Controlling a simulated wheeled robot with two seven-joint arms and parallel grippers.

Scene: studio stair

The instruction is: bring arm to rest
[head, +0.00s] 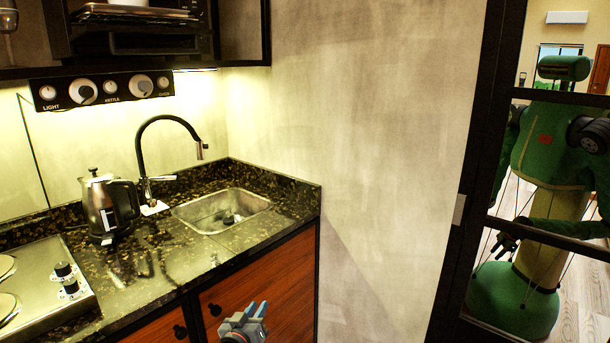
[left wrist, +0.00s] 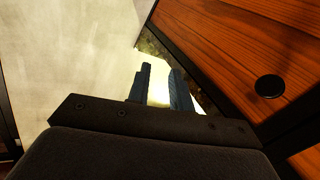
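My left gripper (head: 256,309) shows at the bottom of the head view, in front of the wooden cabinet front (head: 268,282) and below the counter edge. In the left wrist view its two blue-grey fingers (left wrist: 161,70) stand apart with a bright gap between them. Nothing is held between them. The fingers look clear of the cabinet, though the exact distance cannot be told. My right gripper is not in either view.
The dark counter (head: 150,262) holds a kettle (head: 108,208), a sink (head: 222,211) with a black tap (head: 143,160), and a hob (head: 35,290). A round cabinet knob (left wrist: 270,86) is close by. A bare wall (head: 390,150) and dark-framed glass panel (head: 470,200) stand to the right.

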